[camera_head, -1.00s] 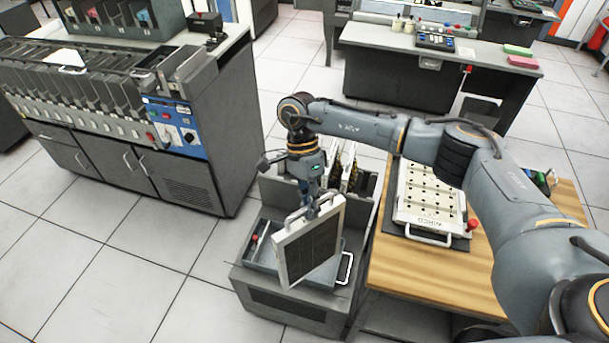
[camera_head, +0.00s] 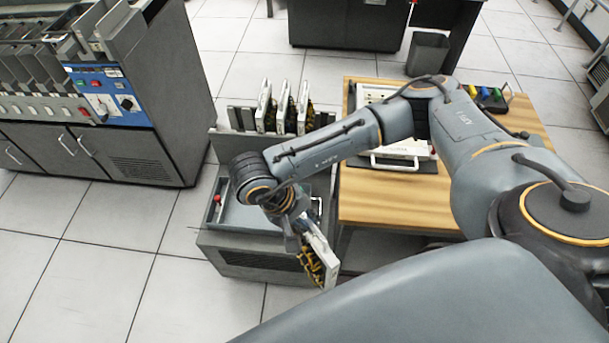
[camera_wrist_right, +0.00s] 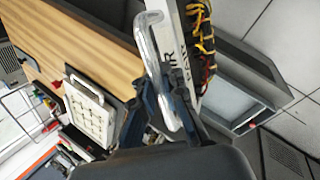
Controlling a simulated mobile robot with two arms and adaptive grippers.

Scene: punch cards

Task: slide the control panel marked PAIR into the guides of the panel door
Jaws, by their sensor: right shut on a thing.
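A control panel (camera_head: 322,254) with a white frame, a metal handle and yellow wires on its back is held in my right gripper (camera_head: 298,232). It hangs tilted in front of the grey cart. In the right wrist view, the fingers (camera_wrist_right: 168,100) are shut on the bright handle of the panel (camera_wrist_right: 182,32). My left gripper is not in view.
The grey cart (camera_head: 224,256) has a shallow tray (camera_head: 238,212) and several upright panels (camera_head: 265,105) in slots behind. A wooden table (camera_head: 375,210) beside it bears another white panel (camera_head: 402,150). A grey machine (camera_head: 150,175) stands left. The floor between is clear.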

